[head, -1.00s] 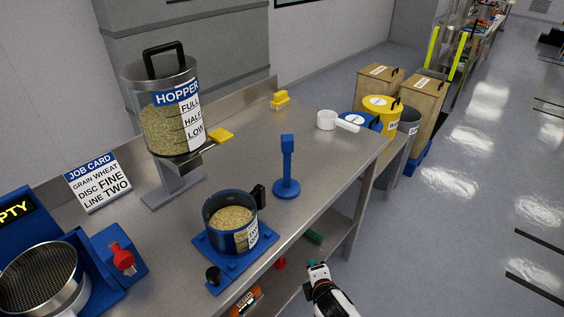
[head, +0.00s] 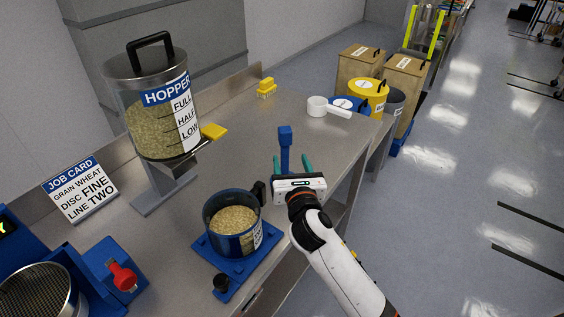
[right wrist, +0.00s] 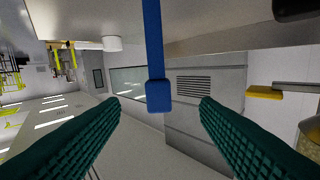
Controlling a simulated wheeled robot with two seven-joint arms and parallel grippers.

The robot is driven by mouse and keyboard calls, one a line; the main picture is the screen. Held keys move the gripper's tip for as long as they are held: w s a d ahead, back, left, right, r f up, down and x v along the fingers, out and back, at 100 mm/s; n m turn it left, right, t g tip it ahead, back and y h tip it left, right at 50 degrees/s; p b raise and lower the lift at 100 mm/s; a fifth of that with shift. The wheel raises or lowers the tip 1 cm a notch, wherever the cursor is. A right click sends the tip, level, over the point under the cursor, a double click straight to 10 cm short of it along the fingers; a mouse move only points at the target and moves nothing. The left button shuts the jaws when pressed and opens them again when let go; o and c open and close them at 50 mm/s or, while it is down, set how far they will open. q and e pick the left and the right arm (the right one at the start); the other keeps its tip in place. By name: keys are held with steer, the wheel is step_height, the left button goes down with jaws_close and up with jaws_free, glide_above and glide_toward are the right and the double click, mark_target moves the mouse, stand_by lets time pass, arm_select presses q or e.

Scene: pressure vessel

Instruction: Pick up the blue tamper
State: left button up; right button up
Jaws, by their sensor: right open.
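The blue tamper (head: 285,146) stands upright on the steel bench. Its square-topped handle shows, while its lower part is hidden behind my right gripper. My right gripper (head: 292,165) is open, with its green fingers spread to either side of the tamper's shaft in the head view. In the right wrist view the tamper (right wrist: 156,60) lies between the two open fingers (right wrist: 160,110), ahead of them and apart from both. My left gripper is not in view.
A blue vessel of grain (head: 232,222) stands on a blue base close to the left of my right gripper. The hopper (head: 158,110) is further left. A white scoop (head: 322,106) and a yellow brush (head: 266,87) lie at the back. Bench space behind the tamper is clear.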

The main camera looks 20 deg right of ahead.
mark_target(285, 139)
steer(key=shift+n, duration=0.5)
steer(key=w, duration=0.4)
steer(key=w+r+p, duration=0.1)
steer(key=w, duration=0.1)
steer(key=shift+w+d+r, duration=0.1)
steer(key=shift+w+d, duration=0.15)
steer(key=shift+d, duration=0.1)
steer(key=shift+w+d+f+p, duration=0.1)
steer(key=shift+w+d+p, duration=0.1)
steer(key=shift+w, duration=0.75)
steer(key=shift+w+d+f+p, duration=0.1)
steer(key=shift+w+d+f, duration=0.05)
steer(key=shift+w, duration=0.8)
steer(key=shift+w+d+f+p, duration=0.1)
steer(key=shift+w+d, duration=0.1)
steer(key=shift+w, duration=0.75)
steer(key=shift+s, duration=0.1)
steer(key=shift+c, duration=1.2)
jaws_close()
steer(key=shift+r, duration=0.1)
